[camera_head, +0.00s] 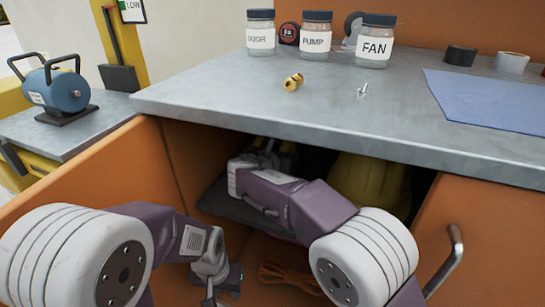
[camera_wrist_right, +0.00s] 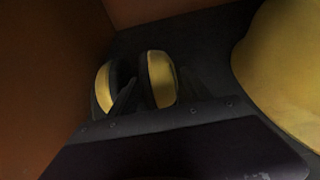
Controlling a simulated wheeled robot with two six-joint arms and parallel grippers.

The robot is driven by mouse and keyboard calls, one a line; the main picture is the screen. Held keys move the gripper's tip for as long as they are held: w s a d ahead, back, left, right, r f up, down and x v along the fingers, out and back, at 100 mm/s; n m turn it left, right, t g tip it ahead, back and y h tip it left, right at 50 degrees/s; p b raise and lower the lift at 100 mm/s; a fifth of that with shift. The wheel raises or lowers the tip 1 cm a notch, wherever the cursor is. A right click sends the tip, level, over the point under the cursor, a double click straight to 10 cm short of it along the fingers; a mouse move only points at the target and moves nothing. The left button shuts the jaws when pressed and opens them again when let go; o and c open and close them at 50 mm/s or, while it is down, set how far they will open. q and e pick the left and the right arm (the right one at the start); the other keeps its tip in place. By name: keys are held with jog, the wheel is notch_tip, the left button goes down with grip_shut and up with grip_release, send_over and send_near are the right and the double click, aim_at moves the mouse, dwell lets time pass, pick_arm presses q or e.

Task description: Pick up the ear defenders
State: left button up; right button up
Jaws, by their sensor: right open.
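The ear defenders (camera_wrist_right: 160,79), with two yellow cups and dark cushions, lie in the dark cupboard in the right wrist view. My right gripper (camera_wrist_right: 156,86) is open, with its dark fingers close in front of the cups. One cup appears between the fingers and the other to their left; contact cannot be told. In the head view my right gripper (camera_head: 264,150) reaches into the cupboard under the worktop, and I cannot make out the ear defenders there. My left gripper (camera_head: 222,287) hangs low in front of the cupboard; its opening is unclear.
A yellow hard hat (camera_head: 372,184) sits right of my right arm inside the cupboard. The worktop (camera_head: 230,95) edge lies just above that arm. Orange cupboard doors (camera_head: 85,185) stand open at the sides. An orange coiled cord (camera_head: 290,275) lies low down. Jars (camera_head: 316,38) stand on top.

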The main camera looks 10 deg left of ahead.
jog(key=shift+w, duration=0.25)
grip_shut()
jog(key=shift+r, duration=0.1)
